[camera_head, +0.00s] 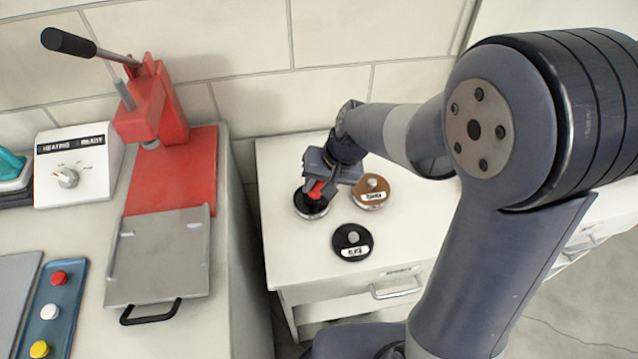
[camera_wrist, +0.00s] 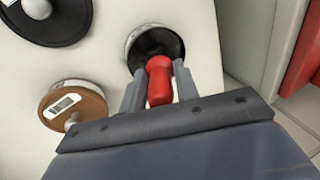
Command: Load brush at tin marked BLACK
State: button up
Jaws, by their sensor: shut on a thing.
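My gripper (camera_head: 322,178) is shut on a brush with a red handle (camera_wrist: 159,82), which stands between its two fingers in the wrist view. The brush points down into an open tin (camera_head: 309,205) with a black inside; the tin also shows in the wrist view (camera_wrist: 154,46). The bristles are hidden, so I cannot tell how deep they reach. A black lid (camera_head: 351,237) with a grey knob and a white label, seemingly reading BLACK, lies on the cabinet top in front of the tin; part of it shows in the wrist view (camera_wrist: 48,28).
A tin with a brown lid (camera_head: 371,187) and a white label stands right beside the open tin. The white cabinet top (camera_head: 292,255) is otherwise clear. To the left, a counter holds a red press (camera_head: 160,105), a control box (camera_head: 80,168) and a tray with coloured knobs (camera_head: 60,305).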

notch_tip(320, 180, up, 7)
jog(key=p, duration=0.5)
dwell(0.3)
jog(key=shift+s+f, duration=0.1)
dwell(0.6)
